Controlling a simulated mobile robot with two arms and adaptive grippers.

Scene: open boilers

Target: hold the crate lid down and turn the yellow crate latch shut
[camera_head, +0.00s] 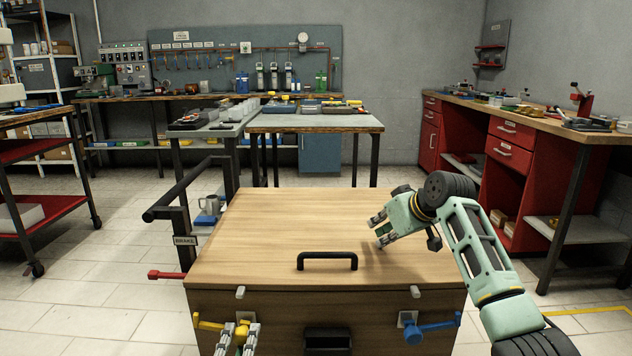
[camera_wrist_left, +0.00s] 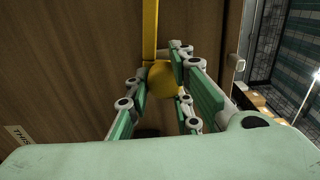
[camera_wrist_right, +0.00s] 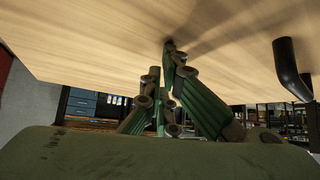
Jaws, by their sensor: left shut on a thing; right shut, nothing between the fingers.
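The wooden crate lid (camera_head: 300,225) lies flat on the crate (camera_head: 280,306), with a black handle (camera_head: 327,256) on top. The yellow crate latch (camera_head: 210,324) is on the crate's front left, its bar pointing left in the head view. My left gripper (camera_head: 240,334) is shut on the latch's yellow knob (camera_wrist_left: 161,78); the fingers partly hide it. My right gripper (camera_head: 376,230) is shut and empty over the lid's right half. Its fingertips (camera_wrist_right: 168,48) are at the lid surface in the right wrist view; I cannot tell how firmly they touch.
A blue latch (camera_head: 425,329) is on the crate's front right. A black front handle (camera_head: 327,340) sits between the latches. A rail with a red lever (camera_head: 166,275) stands left of the crate. A table (camera_head: 315,122) is behind, and a red workbench (camera_head: 530,120) is at right.

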